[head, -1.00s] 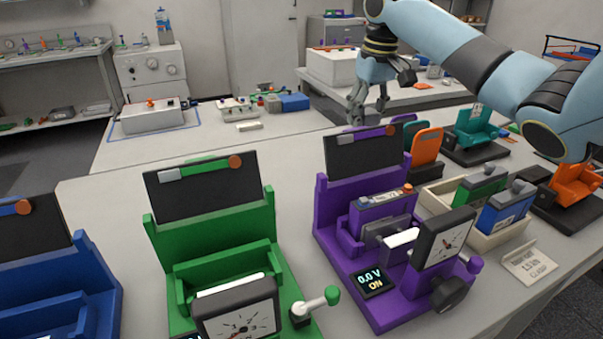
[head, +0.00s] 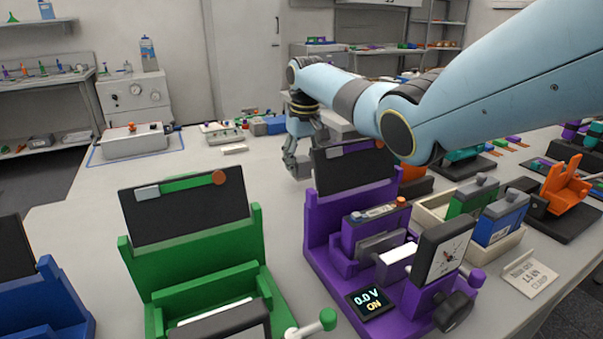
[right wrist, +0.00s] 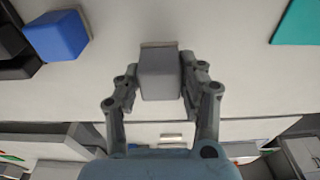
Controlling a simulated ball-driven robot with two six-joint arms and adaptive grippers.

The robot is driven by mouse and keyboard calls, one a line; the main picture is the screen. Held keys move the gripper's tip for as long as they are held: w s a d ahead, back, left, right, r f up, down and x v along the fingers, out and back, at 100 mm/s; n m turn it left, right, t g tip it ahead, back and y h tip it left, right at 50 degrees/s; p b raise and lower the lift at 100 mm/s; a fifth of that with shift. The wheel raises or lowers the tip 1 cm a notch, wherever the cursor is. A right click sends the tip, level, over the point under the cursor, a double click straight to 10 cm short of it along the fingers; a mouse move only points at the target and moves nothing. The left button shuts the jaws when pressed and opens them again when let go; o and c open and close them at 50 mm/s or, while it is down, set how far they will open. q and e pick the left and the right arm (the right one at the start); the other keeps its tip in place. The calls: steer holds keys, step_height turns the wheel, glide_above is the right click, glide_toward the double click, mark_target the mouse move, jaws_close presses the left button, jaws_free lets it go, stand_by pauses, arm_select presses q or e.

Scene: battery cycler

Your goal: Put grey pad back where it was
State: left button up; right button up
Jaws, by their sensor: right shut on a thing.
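My right gripper (head: 298,158) hangs behind the purple cycler (head: 318,205), just left of its black board. In the right wrist view the gripper (right wrist: 160,88) is shut on a grey block-shaped pad (right wrist: 160,72), with a finger on each side. The pad (head: 301,168) shows small and partly hidden between the fingers in the head view. It seems to be just above the table, but I cannot tell whether it touches. The purple cycler's display reads 0.0 V ON. My left gripper is not in view.
A green cycler (head: 205,258) stands left of the purple one, and a blue cycler (head: 60,300) is at the far left. A cream tray (head: 432,205) with green and blue cells lies right.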

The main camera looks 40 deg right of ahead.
mark_target(304, 161)
steer(key=shift+f, duration=1.3)
steer(key=o, duration=1.1)
steer(key=shift+f, duration=0.15)
steer(key=r, duration=0.4)
steer(key=s+r, duration=0.1)
steer(key=r, duration=0.3)
steer(key=r+p, duration=0.1)
steer(key=r, duration=0.3)
steer(key=shift+s+a+r, duration=0.15)
steer(key=shift+a, duration=0.05)
steer(key=shift+r, duration=0.1)
